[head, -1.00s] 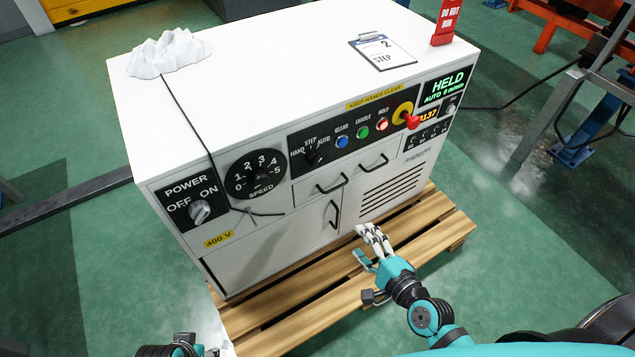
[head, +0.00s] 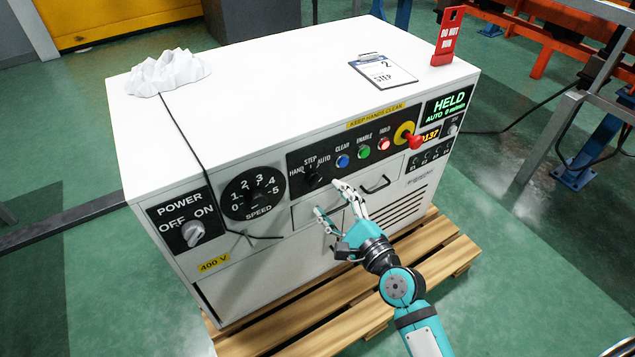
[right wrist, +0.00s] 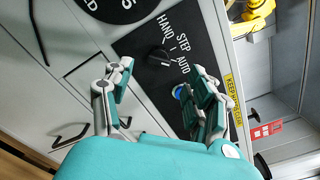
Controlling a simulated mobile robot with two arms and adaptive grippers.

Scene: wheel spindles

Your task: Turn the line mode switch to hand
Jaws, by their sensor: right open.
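The line mode switch (head: 312,180) is a small black knob on the dark panel of the white machine, with HAND, STEP and AUTO printed around it. It also shows in the right wrist view (right wrist: 158,58), beyond my fingertips; its exact pointing is too small to tell. My right gripper (head: 327,198) is open and empty, in front of the panel just below and right of the switch. In the right wrist view, its fingers (right wrist: 155,80) stand apart on either side below the switch, not visibly touching it. My left gripper is out of view.
Blue, green and red buttons (head: 363,153) and a red-and-yellow stop device (head: 409,138) sit right of the switch. The speed dial (head: 254,192) and power switch (head: 193,232) are to its left. Drawer handles (head: 376,185) stick out below. A green display (head: 447,103) reads HELD, AUTO.

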